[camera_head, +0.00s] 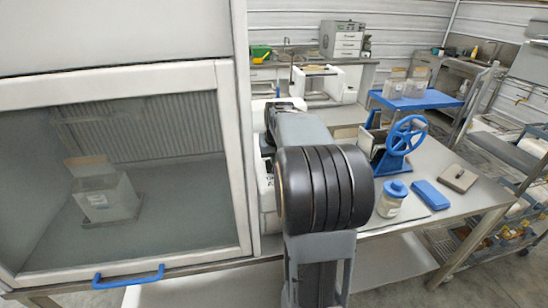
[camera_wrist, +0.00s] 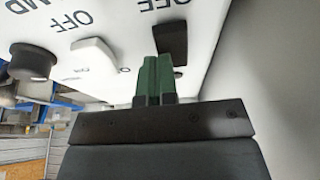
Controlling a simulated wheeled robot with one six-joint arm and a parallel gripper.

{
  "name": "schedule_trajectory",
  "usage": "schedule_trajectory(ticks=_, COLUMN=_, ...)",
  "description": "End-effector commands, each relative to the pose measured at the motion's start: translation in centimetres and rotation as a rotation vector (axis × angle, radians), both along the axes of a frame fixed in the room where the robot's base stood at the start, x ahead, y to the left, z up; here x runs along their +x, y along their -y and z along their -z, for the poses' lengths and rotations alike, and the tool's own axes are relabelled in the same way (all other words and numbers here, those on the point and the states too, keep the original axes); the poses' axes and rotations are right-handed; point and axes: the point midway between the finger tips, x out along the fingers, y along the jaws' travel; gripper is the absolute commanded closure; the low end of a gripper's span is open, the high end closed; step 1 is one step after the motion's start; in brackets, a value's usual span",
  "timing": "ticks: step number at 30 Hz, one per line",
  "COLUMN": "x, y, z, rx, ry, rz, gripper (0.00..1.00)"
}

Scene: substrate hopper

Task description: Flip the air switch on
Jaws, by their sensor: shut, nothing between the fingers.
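In the wrist view my gripper (camera_wrist: 154,75) is shut and empty, its green fingertips together and pointing at a white switch panel (camera_wrist: 125,20). A black rocker switch (camera_wrist: 172,38) on the panel is just beyond the fingertips. I cannot tell whether they touch it. A white rocker switch (camera_wrist: 93,54) is to the left, with a black round knob (camera_wrist: 32,57) farther left. The word OFF is printed near both rockers. No label reading AIR is readable, so I cannot tell which switch is the air one. In the head view my arm hides the gripper and the panel.
A glass-fronted cabinet (camera_head: 240,150) with a blue handle (camera_head: 128,277) stands left of my arm. On the bench (camera_head: 440,195) to the right are a blue handwheel device (camera_head: 404,135), a blue-lidded jar (camera_head: 391,203) and a blue block (camera_head: 431,195). A grey wall (camera_wrist: 265,75) is right of my gripper.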

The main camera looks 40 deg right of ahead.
Motion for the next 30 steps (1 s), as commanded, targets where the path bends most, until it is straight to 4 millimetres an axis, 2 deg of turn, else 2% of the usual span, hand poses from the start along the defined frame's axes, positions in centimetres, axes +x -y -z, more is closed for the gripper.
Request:
schedule_trajectory(ticks=10, x=-0.1, y=0.0, z=-0.2, rx=-0.001, ry=0.002, rz=0.000, gripper=1.00)
schedule_trajectory(ticks=14, x=-0.2, y=-0.2, z=-0.9, rx=-0.001, ry=0.003, rz=0.000, gripper=1.00)
schedule_trajectory(ticks=30, x=-3.1, y=-1.9, z=-9.7, rx=-0.003, ry=0.005, rz=-0.003, gripper=1.00)
